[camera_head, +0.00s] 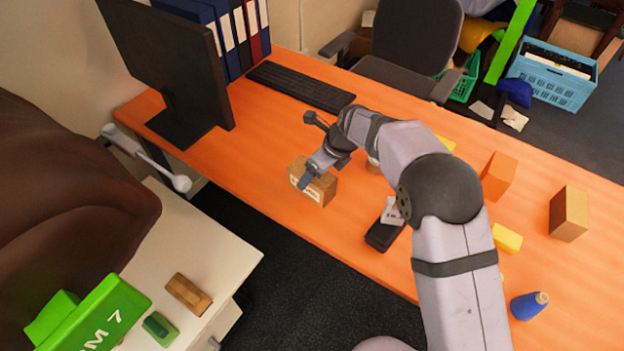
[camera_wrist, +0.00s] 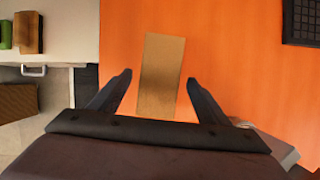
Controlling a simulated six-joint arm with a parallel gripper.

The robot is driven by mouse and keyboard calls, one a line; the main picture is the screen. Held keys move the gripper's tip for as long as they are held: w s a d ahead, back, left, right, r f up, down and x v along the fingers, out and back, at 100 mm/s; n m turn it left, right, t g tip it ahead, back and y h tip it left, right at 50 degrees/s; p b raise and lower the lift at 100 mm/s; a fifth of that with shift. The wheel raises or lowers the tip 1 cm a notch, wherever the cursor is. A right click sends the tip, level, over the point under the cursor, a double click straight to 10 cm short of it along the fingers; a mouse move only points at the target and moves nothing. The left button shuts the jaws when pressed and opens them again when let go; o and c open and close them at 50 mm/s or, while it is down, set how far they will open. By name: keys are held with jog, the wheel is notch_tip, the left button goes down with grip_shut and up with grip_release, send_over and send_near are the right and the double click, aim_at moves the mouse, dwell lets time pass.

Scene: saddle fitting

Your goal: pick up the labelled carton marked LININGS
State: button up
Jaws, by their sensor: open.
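A brown carton (camera_head: 318,187) with a white label on its front face stands on the orange desk; the label's lettering is too small to read. My gripper (camera_head: 306,183) is at this carton in the head view, partly covering it. In the wrist view the carton's plain top (camera_wrist: 161,75) lies between and beyond the two open fingers (camera_wrist: 158,92), with a gap to each finger. The fingers are open and hold nothing.
The orange desk (camera_head: 250,160) also bears a keyboard (camera_head: 300,87), a monitor (camera_head: 170,65), a black item (camera_head: 383,236), an orange block (camera_head: 498,176), a tan carton (camera_head: 569,213), a yellow block (camera_head: 507,238) and a blue bottle (camera_head: 529,305). The desk left of the carton is clear.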

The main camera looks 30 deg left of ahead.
jog(key=shift+p+x, duration=0.4)
jog(key=shift+x, duration=1.55)
jog(key=shift+f, duration=0.2)
jog(key=c, duration=1.3)
jog(key=shift+r, duration=0.1)
notch_tip(320, 180, up, 10)
jog(key=shift+r+b, duration=0.2)
jog(key=shift+b, duration=0.6)
